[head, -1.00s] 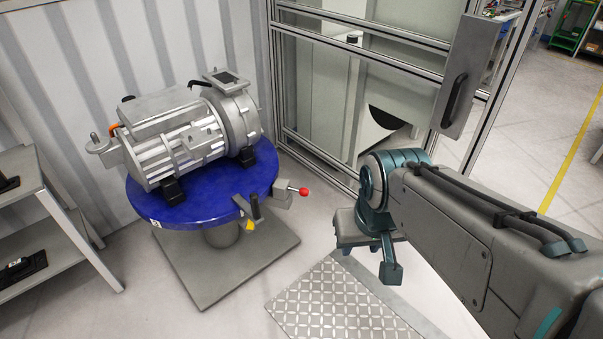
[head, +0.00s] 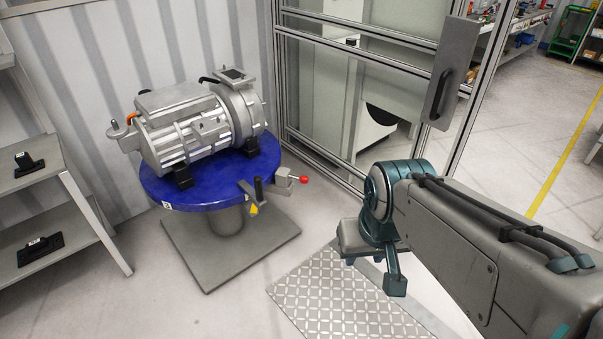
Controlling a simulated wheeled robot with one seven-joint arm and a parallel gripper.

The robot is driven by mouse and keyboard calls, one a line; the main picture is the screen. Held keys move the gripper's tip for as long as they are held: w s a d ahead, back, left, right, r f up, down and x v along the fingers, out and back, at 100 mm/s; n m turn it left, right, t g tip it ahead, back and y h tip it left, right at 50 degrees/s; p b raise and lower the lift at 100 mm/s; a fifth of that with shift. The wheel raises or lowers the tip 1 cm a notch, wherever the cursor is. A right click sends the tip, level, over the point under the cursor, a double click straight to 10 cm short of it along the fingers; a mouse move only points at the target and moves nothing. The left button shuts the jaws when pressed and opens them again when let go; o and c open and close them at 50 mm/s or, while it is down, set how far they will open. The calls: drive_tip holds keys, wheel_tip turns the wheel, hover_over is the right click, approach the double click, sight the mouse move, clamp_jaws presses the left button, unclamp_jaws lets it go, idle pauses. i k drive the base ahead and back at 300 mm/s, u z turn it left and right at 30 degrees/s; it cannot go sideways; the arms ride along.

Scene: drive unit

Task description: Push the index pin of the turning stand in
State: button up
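The turning stand has a round blue top (head: 218,190) on a grey column and square base plate. The index pin shows as a red knob (head: 303,179) on a short rod at the right of a metal bracket (head: 282,182) on the stand's front right rim. A stretch of rod is visible between knob and bracket. My arm's far end, with a teal part (head: 395,284) hanging down, is right of and nearer than the knob, apart from it. My gripper's fingers cannot be made out clearly, and nothing held shows.
A grey motor (head: 195,122) is on the blue top. A dark lever (head: 258,190) stands beside the bracket. A framed guard with a handled door (head: 454,75) is behind. A tread plate (head: 340,296) lies in front. Shelves (head: 68,215) stand left.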

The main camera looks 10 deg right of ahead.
sight(303, 179)
drive_tip(key=u, duration=0.25)
drive_tip(key=i, duration=0.95)
drive_tip(key=u, duration=0.25)
